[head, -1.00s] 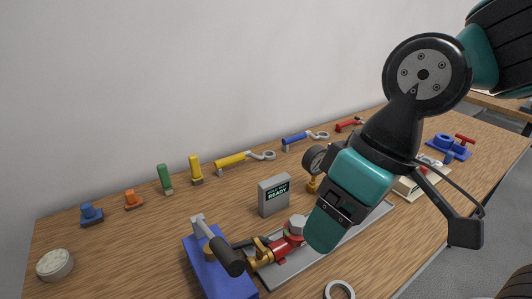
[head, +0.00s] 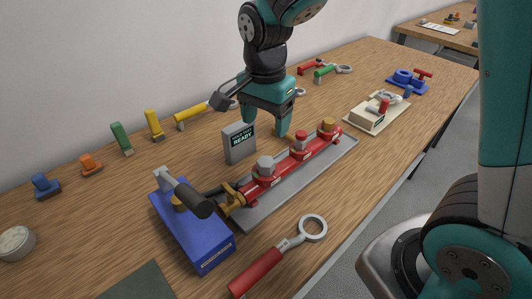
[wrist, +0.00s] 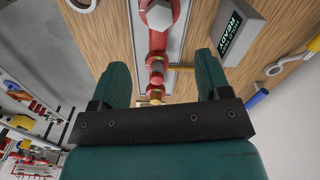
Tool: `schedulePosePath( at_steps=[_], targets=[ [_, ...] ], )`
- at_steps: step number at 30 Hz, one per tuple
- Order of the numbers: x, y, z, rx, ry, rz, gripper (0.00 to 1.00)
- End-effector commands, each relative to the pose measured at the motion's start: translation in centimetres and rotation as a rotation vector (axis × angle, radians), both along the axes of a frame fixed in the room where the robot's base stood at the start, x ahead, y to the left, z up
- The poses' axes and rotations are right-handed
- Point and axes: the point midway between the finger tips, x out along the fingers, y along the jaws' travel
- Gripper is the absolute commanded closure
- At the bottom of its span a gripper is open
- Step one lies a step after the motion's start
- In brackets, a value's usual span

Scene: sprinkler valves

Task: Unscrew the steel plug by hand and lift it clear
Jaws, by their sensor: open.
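The steel plug (head: 265,168) is a grey hex head standing upright on the near-left outlet of the red pipe (head: 283,164). In the wrist view the plug (wrist: 159,14) shows at the top edge, beyond my fingertips. My gripper (head: 266,122) is open and empty, pointing down behind the pipe, above and apart from the plug. In the wrist view my gripper (wrist: 162,68) has its two fingers spread on either side of the pipe's red and brass caps. Nothing is between the fingers that I can see as held.
The pipe lies on a grey tray (head: 270,203). A grey sign reading READY (head: 239,143) stands behind it. A blue block (head: 205,240) with a black-handled lever is at left. A red-handled wrench (head: 262,272) lies in front. Wood is clear at front right.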

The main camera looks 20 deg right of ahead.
Motion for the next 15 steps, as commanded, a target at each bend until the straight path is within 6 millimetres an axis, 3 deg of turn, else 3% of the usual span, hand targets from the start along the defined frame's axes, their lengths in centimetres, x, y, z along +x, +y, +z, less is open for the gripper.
schedulePosePath(
  at_steps=[9, 15],
  targets=[
    [-0.1, 0.0, -6.8, -0.001, 0.006, 0.002, 0.30],
    [-0.1, 0.0, -10.1, 0.000, 0.004, 0.002, 0.30]
  ],
)
